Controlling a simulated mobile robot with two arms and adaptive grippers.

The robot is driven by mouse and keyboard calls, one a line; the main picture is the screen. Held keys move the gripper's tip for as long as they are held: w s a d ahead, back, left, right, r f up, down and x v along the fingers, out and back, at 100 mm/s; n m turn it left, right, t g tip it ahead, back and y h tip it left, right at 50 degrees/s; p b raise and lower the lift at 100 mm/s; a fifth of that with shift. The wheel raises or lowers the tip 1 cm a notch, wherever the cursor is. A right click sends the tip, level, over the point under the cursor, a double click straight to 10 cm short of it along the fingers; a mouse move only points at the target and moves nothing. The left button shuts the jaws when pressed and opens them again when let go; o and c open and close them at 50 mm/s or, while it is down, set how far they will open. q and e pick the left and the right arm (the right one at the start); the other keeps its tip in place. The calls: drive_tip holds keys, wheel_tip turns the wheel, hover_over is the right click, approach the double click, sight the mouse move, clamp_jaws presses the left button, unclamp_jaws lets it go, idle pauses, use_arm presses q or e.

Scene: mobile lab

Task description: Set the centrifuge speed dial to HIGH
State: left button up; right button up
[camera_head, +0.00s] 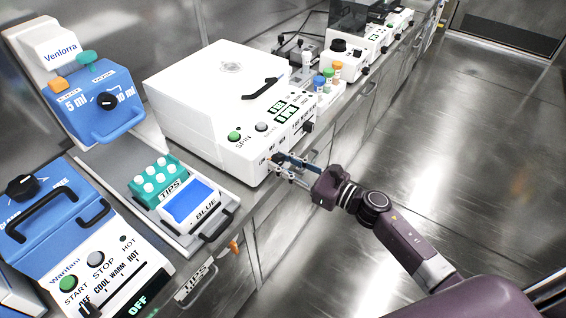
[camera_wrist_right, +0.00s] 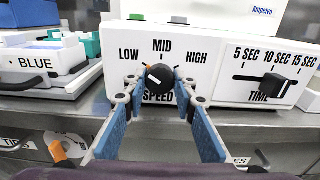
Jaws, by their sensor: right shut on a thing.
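The white centrifuge (camera_head: 205,90) stands on the bench in the head view, with a black lid handle and a green SPIN button. Its front panel (camera_wrist_right: 215,75) fills the middle of the right wrist view. There the black speed dial (camera_wrist_right: 159,88) sits above the word SPEED and below LOW, MID and HIGH. A white mark on the dial points up and left, between LOW and MID. My right gripper (camera_head: 284,164) is at the panel's lower front, its blue fingers either side of the dial and shut on it. My left gripper is out of view.
A black TIME slider (camera_wrist_right: 275,78) is right of the dial. The tips and BLUE tray (camera_head: 205,232) stands left of the centrifuge, with blue devices beyond. Small coloured-cap bottles (camera_head: 319,84) stand to its right. The floor (camera_head: 440,150) beside the bench is clear.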

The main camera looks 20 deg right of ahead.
drive_tip(key=m, duration=0.5)
drive_tip(key=m+p, duration=0.1)
drive_tip(key=m, duration=0.4)
drive_tip(key=shift+m, duration=0.4)
drive_tip(key=m+p, duration=0.2)
drive_tip(key=m, duration=0.4)
drive_tip(key=shift+r, duration=0.1)
drive_tip(key=m+p, duration=0.1)
drive_tip(key=m, duration=0.2)
drive_tip(key=shift+m, duration=1.7)
drive_tip(key=shift+p, duration=0.3)
drive_tip(key=o, duration=1.2)
drive_tip(key=shift+c, duration=0.2)
